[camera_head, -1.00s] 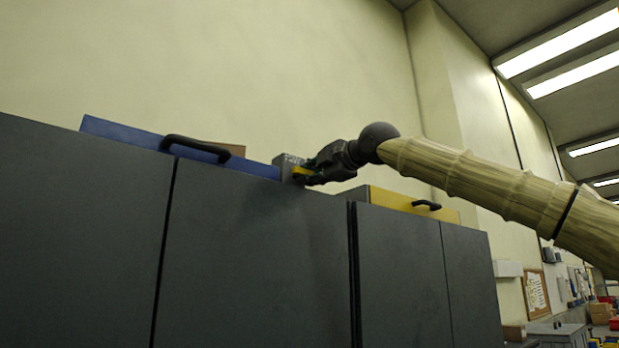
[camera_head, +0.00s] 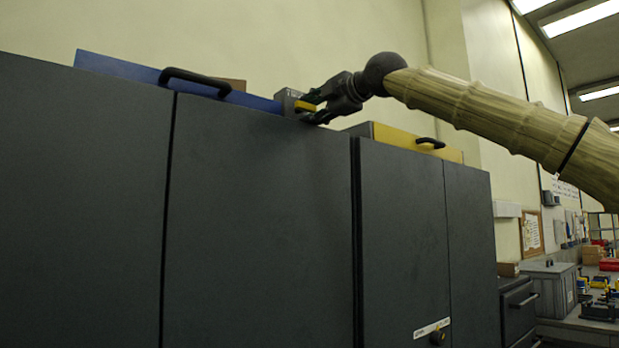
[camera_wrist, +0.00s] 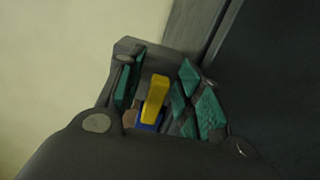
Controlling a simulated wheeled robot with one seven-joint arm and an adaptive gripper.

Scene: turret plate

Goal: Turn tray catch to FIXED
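The tray catch is a grey block (camera_head: 286,100) with a yellow lever (camera_head: 304,105), at the right end of the blue tray (camera_head: 130,72) on top of the dark cabinet. My gripper (camera_head: 311,107) reaches it from the right, with one finger above the lever and one below it in the head view. In the wrist view the yellow lever (camera_wrist: 155,98) stands between the green-padded fingers of my gripper (camera_wrist: 155,88), with gaps on both sides. A blue part (camera_wrist: 149,121) shows at the lever's lower end. Any marking for FIXED is unreadable.
A black handle (camera_head: 194,80) is on the blue tray. A yellow tray (camera_head: 400,140) with a black handle lies right of my gripper, on the neighbouring cabinet (camera_head: 400,230). The wall is behind.

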